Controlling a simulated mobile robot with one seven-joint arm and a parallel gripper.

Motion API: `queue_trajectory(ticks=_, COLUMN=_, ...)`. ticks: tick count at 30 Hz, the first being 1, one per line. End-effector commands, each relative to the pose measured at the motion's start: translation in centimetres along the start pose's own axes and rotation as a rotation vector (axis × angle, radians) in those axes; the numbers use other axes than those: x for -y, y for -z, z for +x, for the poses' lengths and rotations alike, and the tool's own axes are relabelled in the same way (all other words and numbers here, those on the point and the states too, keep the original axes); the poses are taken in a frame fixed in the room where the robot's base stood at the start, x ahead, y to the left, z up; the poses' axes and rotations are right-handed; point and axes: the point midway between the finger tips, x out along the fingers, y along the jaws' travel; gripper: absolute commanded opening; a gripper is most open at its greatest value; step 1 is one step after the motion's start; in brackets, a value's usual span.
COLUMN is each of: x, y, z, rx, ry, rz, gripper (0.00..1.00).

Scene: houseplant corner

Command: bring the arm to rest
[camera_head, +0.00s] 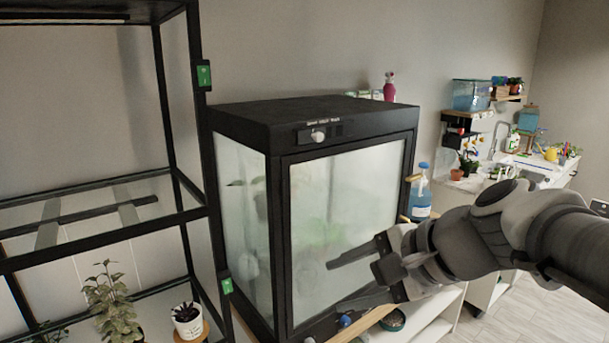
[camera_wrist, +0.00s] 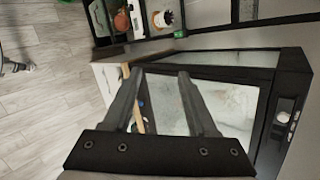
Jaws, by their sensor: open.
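My gripper (camera_head: 352,276) is in front of the glass door of a black-framed cabinet (camera_head: 362,120) in the head view. Its two fingers are apart, with nothing seen between them. My arm reaches in from the right edge. In the wrist view my gripper (camera_wrist: 163,72) also shows open, with the cabinet's glass and a wooden edge behind the fingers. The cabinet door looks shut, and its glass is fogged with blurred green inside. I cannot tell whether the fingertips touch the glass.
A black shelf rack (camera_head: 105,236) stands at left with a leafy plant (camera_head: 112,300) and a small potted plant (camera_head: 187,318). A blue bottle (camera_head: 420,195) stands right of the cabinet, behind my arm. A sink counter (camera_head: 540,168) is at the far right.

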Motion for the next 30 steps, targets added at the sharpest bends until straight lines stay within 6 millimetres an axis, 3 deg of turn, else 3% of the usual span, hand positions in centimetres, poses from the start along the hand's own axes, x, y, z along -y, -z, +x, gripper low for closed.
queue_trajectory(ticks=6, x=-7.4, y=0.2, z=-1.4, rx=-0.151, ry=-0.264, rz=-0.577, gripper=0.58)
queue_trajectory(ticks=12, x=-11.2, y=2.0, z=-3.5, rx=-0.249, ry=-0.478, rz=-1.011, gripper=0.58)
queue_trajectory(ticks=18, x=-12.4, y=3.1, z=-4.7, rx=-0.289, ry=-0.585, rz=-1.207, gripper=0.58)
queue_trajectory(ticks=30, x=-12.5, y=3.2, z=-4.8, rx=-0.292, ry=-0.597, rz=-1.223, gripper=0.58)
